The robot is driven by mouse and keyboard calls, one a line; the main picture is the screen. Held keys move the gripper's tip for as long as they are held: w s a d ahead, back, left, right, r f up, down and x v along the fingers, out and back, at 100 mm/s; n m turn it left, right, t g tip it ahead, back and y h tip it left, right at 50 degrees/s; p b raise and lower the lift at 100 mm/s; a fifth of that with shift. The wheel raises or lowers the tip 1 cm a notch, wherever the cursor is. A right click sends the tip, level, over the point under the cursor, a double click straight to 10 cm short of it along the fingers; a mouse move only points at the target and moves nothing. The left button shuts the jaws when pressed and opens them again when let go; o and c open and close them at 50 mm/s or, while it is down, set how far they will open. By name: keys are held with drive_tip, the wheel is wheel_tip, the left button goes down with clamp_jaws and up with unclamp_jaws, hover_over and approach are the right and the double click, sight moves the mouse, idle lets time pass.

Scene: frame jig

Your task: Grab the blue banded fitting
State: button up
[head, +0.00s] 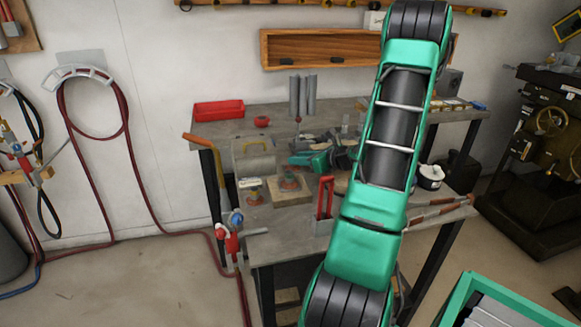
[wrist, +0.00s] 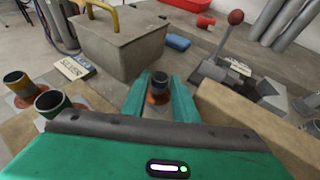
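My gripper (wrist: 159,92) is open, with its two teal fingers apart, in the wrist view. A small dark cylindrical fitting (wrist: 159,80) on an orange-red base shows in the gap between the fingers. Both fingers look clear of it; how deep it lies between them is hard to tell. Its band is too small and dark for me to be sure it is blue. Two other dark fittings stand at the left, one with an orange-yellow band (wrist: 18,84) and one with a green-yellow band (wrist: 50,104). In the head view my gripper (head: 312,160) is low over the workbench, partly hidden.
A grey box with a yellow handle (wrist: 125,45) stands behind left, beside a lettered card (wrist: 74,66). A blue block (wrist: 178,42) lies behind. A tan block (wrist: 240,120) is close on the right, near a red-knobbed lever (wrist: 235,18). A red tray (head: 219,110) sits farther back.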

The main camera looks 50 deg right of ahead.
drive_tip(key=shift+w+f, duration=0.15)
drive_tip(key=shift+w, duration=0.15)
clamp_jaws()
